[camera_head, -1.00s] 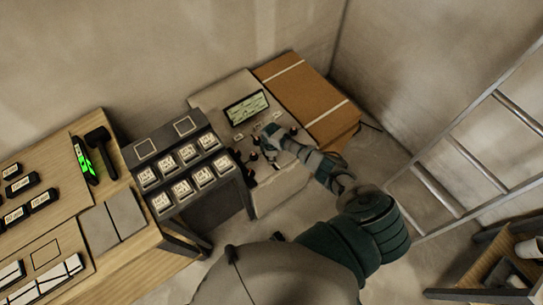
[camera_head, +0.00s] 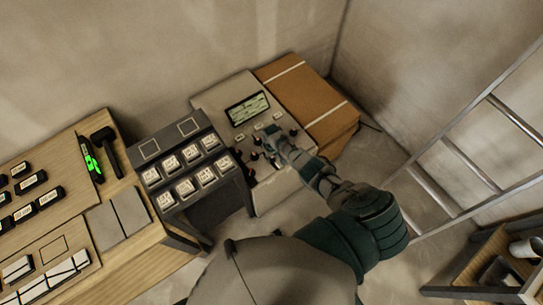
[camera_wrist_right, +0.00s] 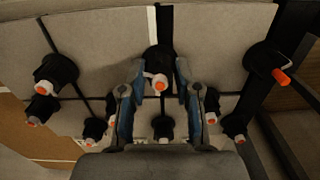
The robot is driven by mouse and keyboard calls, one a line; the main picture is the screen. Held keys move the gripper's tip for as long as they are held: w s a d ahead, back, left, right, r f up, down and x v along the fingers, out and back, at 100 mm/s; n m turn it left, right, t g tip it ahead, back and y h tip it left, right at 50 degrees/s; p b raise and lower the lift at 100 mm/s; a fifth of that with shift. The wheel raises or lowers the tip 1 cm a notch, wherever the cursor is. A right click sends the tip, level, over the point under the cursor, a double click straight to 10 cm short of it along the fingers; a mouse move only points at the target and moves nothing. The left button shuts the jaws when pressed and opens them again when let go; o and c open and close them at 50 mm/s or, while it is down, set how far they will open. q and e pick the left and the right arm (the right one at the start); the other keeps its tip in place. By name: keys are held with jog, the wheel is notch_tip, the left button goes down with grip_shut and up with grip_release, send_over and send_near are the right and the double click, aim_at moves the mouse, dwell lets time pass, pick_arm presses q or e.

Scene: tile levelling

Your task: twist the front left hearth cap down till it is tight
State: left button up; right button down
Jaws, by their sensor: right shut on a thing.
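The hearth is a beige tiled panel (camera_head: 222,98) with several dark caps on it, in the middle of the head view. My right gripper (camera_head: 273,136) reaches down over its caps from the lower right. In the right wrist view my right gripper (camera_wrist_right: 159,70) has its two fingers on either side of a black cap (camera_wrist_right: 158,56) with an orange and white tip, and is shut on it. I cannot tell from the markings which cap is the front left one. The cap's base is partly hidden in the head view. My left gripper is not in view.
Other caps, such as one at the left (camera_wrist_right: 56,72) and one at the right (camera_wrist_right: 264,62), stand near the fingers. A dark rack of labelled blocks (camera_head: 190,170) stands left of the hearth, a brown box (camera_head: 305,100) behind right. A ladder (camera_head: 470,160) leans at right.

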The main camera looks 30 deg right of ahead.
jog(key=m+p, duration=0.1)
jog(key=m, duration=1.1)
jog(key=shift+m, duration=0.4)
jog(key=m, duration=0.6)
jog(key=shift+p, duration=0.35)
jog(key=m, duration=0.6)
jog(key=shift+m, duration=0.4)
jog(key=c, duration=0.8)
grip_release()
jog(key=shift+w, duration=0.1)
